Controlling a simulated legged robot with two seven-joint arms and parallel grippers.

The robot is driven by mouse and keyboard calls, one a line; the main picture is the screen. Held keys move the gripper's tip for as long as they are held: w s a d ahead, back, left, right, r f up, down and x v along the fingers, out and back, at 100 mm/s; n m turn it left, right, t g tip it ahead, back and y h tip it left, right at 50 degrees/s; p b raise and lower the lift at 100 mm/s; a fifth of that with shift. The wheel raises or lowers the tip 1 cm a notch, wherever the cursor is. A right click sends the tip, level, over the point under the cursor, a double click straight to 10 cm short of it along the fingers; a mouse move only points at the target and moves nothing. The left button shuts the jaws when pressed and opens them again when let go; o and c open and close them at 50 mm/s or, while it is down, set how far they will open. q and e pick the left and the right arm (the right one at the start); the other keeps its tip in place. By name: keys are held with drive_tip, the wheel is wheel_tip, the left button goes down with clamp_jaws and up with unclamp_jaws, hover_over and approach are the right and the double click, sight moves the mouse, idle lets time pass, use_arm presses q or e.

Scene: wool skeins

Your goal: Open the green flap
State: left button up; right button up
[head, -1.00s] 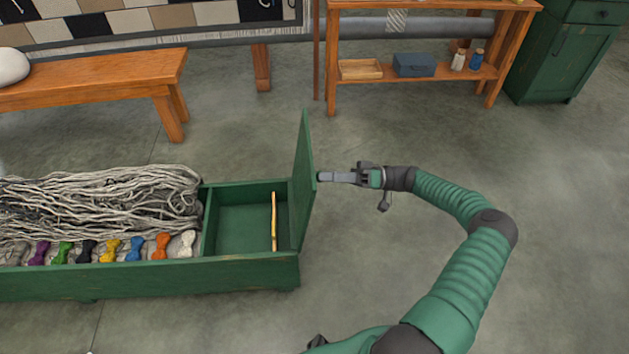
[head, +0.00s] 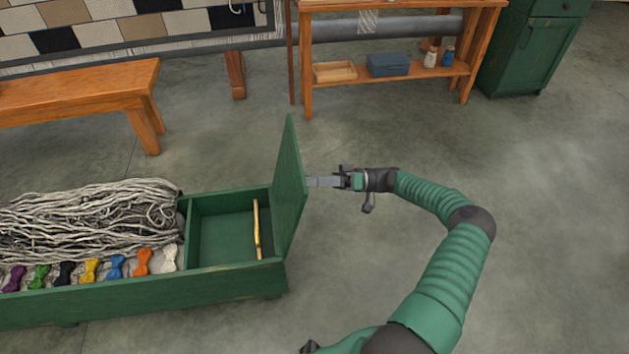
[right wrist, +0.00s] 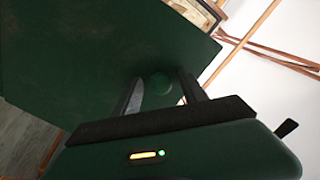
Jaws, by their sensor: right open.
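The green flap (head: 287,190) stands raised at the right end of the green wooden chest (head: 220,281), leaning slightly outward to the right. The compartment beside it is uncovered. My right gripper (head: 312,182) is at the flap's outer right side, fingers pointing left at it. In the right wrist view the flap (right wrist: 80,50) fills the left and middle, and a round green knob (right wrist: 159,84) shows between the parted fingers of the gripper (right wrist: 160,92). My left gripper is not in view.
The uncovered compartment holds a thin yellowish stick (head: 257,230). Grey wool (head: 90,220) and several coloured skeins (head: 116,266) fill the chest's left part. A wooden bench (head: 80,88) and shelf (head: 400,77) stand behind. The floor right of my arm is clear.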

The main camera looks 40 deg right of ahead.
drive_tip(key=b+v, duration=0.5)
drive_tip(key=v, duration=1.2)
drive_tip(key=shift+f, duration=0.1)
